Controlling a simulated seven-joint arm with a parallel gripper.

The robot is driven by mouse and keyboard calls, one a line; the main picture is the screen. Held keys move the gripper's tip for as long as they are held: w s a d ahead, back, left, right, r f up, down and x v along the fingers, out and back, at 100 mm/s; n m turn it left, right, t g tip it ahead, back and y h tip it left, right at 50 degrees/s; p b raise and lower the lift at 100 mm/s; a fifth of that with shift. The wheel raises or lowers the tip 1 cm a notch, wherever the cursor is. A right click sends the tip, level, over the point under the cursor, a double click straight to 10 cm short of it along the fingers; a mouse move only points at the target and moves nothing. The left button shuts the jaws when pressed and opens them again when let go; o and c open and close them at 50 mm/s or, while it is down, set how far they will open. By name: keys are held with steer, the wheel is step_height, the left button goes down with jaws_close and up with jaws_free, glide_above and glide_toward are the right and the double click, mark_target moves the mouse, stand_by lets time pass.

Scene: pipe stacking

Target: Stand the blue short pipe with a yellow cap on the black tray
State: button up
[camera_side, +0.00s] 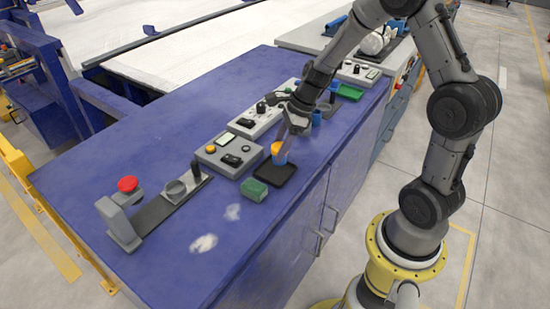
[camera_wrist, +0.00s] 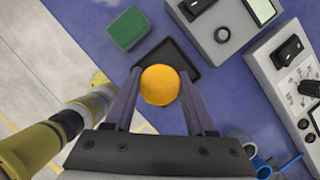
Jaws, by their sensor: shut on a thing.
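The short blue pipe with a yellow cap (camera_side: 279,153) is upright at the black tray in the side view. Its round yellow cap (camera_wrist: 160,85) faces the camera in the wrist view and hides the blue body. My gripper (camera_wrist: 158,92) is shut on the pipe, one finger on each side of the cap. It also shows in the side view (camera_side: 288,140), reaching down from the upper right. The black tray (camera_side: 285,175) lies on the blue bench, and part of it shows beyond the cap in the wrist view (camera_wrist: 180,57). Whether the pipe's bottom touches the tray cannot be told.
A grey control box (camera_side: 229,153) with knobs stands close behind the tray. A green block (camera_side: 254,189) lies just in front of it. Other blue pipes (camera_wrist: 285,165) lie to the right in the wrist view. A red button unit (camera_side: 127,184) is at the left.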

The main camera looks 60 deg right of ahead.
steer(key=shift+w+d+f, duration=0.1)
steer(key=shift+w+f, duration=0.4)
steer(key=shift+f, duration=0.1)
steer(key=shift+w+f, duration=0.2)
steer(key=shift+f, duration=0.8)
steer(key=shift+w+f, duration=0.15)
steer(key=shift+f, duration=0.8)
steer(key=shift+f, duration=0.15)
steer(key=o, duration=1.4)
steer(key=shift+c, duration=0.2)
